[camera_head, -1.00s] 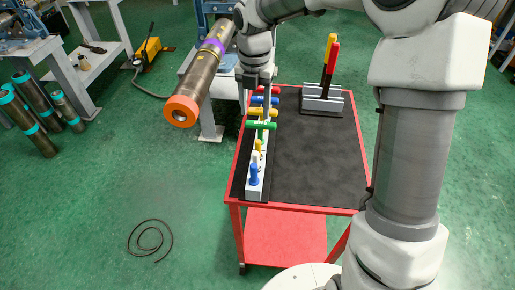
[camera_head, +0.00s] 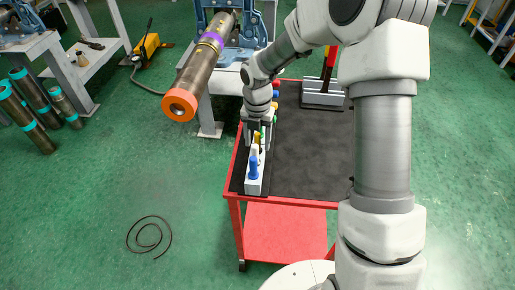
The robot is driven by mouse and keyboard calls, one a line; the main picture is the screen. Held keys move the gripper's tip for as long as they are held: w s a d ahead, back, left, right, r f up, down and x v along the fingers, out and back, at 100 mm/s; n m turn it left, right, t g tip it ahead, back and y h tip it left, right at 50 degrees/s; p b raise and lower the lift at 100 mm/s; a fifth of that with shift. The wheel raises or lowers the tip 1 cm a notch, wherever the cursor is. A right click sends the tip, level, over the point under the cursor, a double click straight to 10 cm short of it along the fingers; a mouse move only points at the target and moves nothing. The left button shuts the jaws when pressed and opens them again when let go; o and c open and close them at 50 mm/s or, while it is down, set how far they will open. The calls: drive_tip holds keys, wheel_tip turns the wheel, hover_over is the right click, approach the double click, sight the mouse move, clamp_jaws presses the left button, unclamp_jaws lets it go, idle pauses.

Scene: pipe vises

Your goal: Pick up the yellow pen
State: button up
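The yellow pen (camera_head: 257,137) stands in the narrow light rack (camera_head: 254,187) along the left side of the red table. Only a small part of it shows. A white pen (camera_head: 254,151) and a blue pen (camera_head: 253,168) stand in front of it in the same rack. My gripper (camera_head: 257,140) points down over the rack, with one finger on each side of it near the yellow pen. The fingers look apart, and I see no contact with the pen. The gripper and wrist hide much of the coloured T-handled tools behind.
The red table (camera_head: 290,203) has a black mat (camera_head: 310,150) with clear room right of the rack. A grey block (camera_head: 322,98) with a red-handled tool (camera_head: 329,65) stands at the back. A large pipe (camera_head: 200,68) with an orange end juts out on the left, close to my wrist.

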drive_tip(key=shift+f, duration=0.45)
clamp_jaws()
wheel_tip(320, 180, up, 10)
drive_tip(key=shift+r+p, duration=0.1)
drive_tip(key=shift+p, duration=0.55)
